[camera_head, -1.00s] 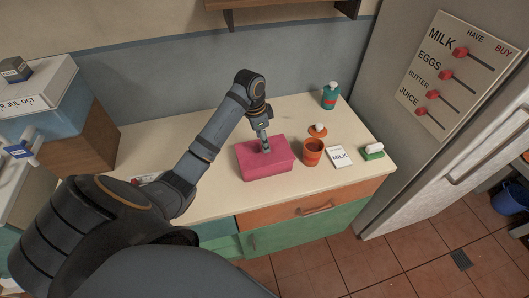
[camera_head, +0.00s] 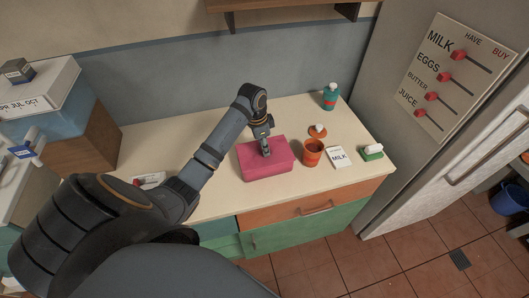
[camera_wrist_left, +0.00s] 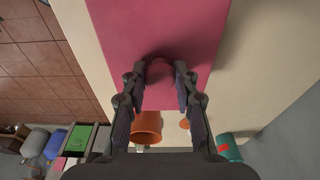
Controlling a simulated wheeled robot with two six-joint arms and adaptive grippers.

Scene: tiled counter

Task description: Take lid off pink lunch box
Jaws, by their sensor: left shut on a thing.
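The pink lunch box (camera_head: 270,172) stands on the counter, left of the orange cup. Its lid (camera_wrist_left: 155,25) is a flat pink top with a small round knob (camera_wrist_left: 160,68). The lid sits on the box, and I see no gap between them. My left gripper (camera_head: 266,153) points down at the top of the box. In the left wrist view its fingers (camera_wrist_left: 160,80) are on either side of the knob, shut on it. The fingers partly hide the knob in the head view. My right gripper is not in view.
Right of the box stand an orange cup (camera_head: 312,153), its loose orange lid (camera_head: 318,131), a milk card (camera_head: 339,157) and a green-and-white item (camera_head: 372,152). A teal bottle (camera_head: 330,97) stands at the back. The counter (camera_head: 145,140) left of the box is mostly clear.

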